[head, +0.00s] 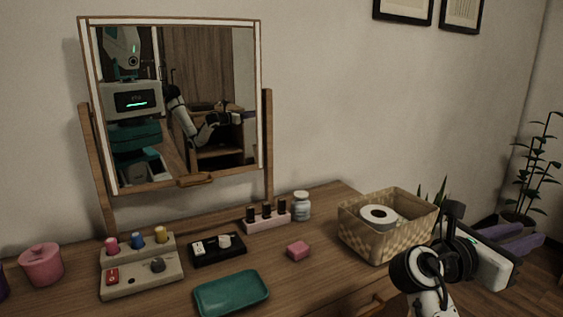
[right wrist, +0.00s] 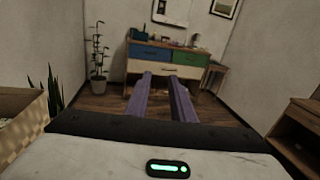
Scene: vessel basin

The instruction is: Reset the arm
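My right arm comes in at the lower right of the head view. Its gripper (head: 521,232) points right, away from the dresser, past the basket. Its two purple fingers are apart with nothing between them. The right wrist view shows the same open gripper (right wrist: 160,78) with an empty gap, aimed across the room. My left gripper does not show directly in either view.
The wooden dresser (head: 262,265) bears a woven basket (head: 385,236) with a white roll, close beside my right arm. A teal tray (head: 231,293), a pink block (head: 298,250) and a mirror (head: 180,110) are farther left. A potted plant (head: 530,175) stands beyond the gripper.

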